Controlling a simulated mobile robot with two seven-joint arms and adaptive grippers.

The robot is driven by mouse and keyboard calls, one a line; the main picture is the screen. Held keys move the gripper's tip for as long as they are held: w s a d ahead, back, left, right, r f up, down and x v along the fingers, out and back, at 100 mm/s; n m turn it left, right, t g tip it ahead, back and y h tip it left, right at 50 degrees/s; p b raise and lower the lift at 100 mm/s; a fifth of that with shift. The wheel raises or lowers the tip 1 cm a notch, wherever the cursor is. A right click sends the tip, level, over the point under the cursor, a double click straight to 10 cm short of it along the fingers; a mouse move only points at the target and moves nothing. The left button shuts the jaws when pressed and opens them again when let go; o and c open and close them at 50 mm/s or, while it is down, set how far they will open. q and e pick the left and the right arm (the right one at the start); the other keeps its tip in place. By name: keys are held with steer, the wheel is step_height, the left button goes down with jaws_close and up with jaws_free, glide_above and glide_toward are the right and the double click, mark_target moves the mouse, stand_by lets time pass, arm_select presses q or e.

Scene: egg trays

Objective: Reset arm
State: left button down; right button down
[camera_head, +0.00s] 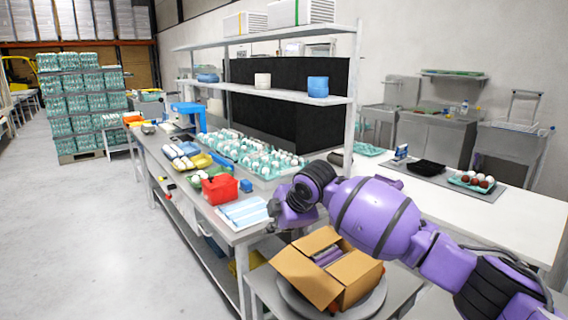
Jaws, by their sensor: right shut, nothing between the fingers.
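My right arm (375,215) is purple with black joints and comes in from the lower right. It reaches over the near end of the workbench. My right gripper (277,214) is at its left end, shut and empty, beside the blue-and-white packs on the bench. Its fingers are small and partly hidden by the wrist. My left gripper is not in view. An open cardboard box (338,270) with purple-grey items inside stands below my right arm.
The steel workbench (246,236) carries teal egg trays (262,163), a red box (220,188) and yellow trays. Shelves rise behind it. A white table (510,213) with another egg tray (470,182) is at right. The floor (90,240) at left is clear.

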steer(key=s+a+f+m+t+y+p, duration=0.1)
steer(key=s+f+m+t+y+p, duration=0.3)
steer(key=s+f+m, duration=0.8)
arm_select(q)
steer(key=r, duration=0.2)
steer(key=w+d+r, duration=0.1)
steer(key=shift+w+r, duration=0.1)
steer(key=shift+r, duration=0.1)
arm_select(e)
steer(key=s+d+f+m+h, duration=0.2)
steer(key=s+d+f, duration=0.5)
steer(key=s, duration=0.7)
steer(key=s+d+f+m+g+h, duration=0.1)
steer(key=s+d+f+m+h, duration=0.2)
steer(key=s+d+f, duration=0.4)
steer(key=s+d+f+m+g+h, duration=0.1)
steer(key=s+d+f+m, duration=0.3)
steer(key=s, duration=1.6)
steer(key=d+f+h, duration=0.1)
steer(key=d+f, duration=0.3)
steer(key=f, duration=0.1)
steer(key=shift+s+f+h, duration=0.3)
steer(key=shift+s+f, duration=0.1)
